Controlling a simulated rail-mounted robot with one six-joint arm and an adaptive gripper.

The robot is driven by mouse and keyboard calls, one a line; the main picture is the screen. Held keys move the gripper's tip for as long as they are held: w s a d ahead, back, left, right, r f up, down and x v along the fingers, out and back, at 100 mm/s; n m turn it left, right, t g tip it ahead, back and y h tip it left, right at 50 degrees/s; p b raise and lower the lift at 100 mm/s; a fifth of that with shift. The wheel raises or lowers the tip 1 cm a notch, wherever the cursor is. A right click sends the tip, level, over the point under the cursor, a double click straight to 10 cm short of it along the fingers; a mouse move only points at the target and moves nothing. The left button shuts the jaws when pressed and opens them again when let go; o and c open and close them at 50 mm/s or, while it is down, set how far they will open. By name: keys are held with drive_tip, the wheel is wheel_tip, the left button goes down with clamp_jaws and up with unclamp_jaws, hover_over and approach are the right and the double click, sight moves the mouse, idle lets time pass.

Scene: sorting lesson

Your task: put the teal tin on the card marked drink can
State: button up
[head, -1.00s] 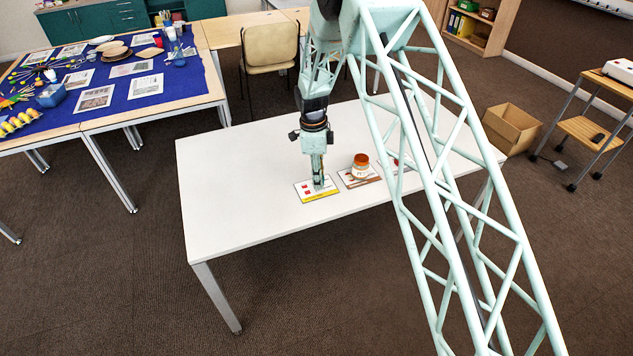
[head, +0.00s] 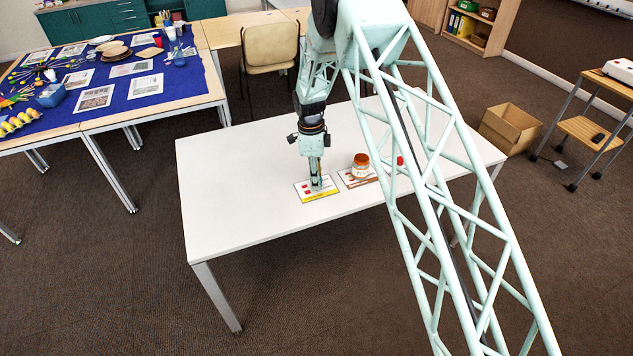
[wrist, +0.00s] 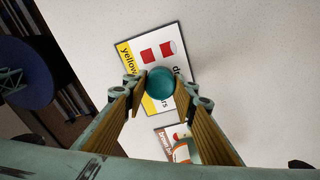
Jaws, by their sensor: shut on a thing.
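The teal tin (wrist: 160,84) shows in the wrist view as a round teal top between my fingertips. My gripper (wrist: 158,92) is shut on it. Beneath the tin lies a white card (wrist: 126,62) with a yellow strip, pictures of red cans and partly covered lettering. In the head view my gripper (head: 316,176) points down over the same card (head: 331,190), near the table's front edge. The tin is low over the card, within its outline; I cannot tell whether it touches it.
A jar with an orange lid (head: 360,166) stands on a neighbouring card (head: 347,181) just right. A small red-topped thing (head: 400,161) is farther right, partly behind my arm. The white table (head: 235,185) is clear on the left.

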drive_tip(key=shift+f, duration=0.4)
drive_tip(key=shift+f, duration=0.2)
drive_tip(key=o, duration=0.9)
drive_tip(key=shift+r, duration=0.15)
drive_tip(key=shift+a+r+p, duration=0.1)
drive_tip(key=shift+a+r, duration=0.05)
drive_tip(key=shift+r, duration=1.85)
drive_tip(key=shift+a+r+p, duration=0.15)
drive_tip(key=shift+r, duration=1.85)
drive_tip(key=shift+a+r+p, duration=0.1)
drive_tip(key=shift+a+r, duration=0.05)
drive_tip(key=shift+r, duration=1.85)
drive_tip(key=shift+r, duration=0.15)
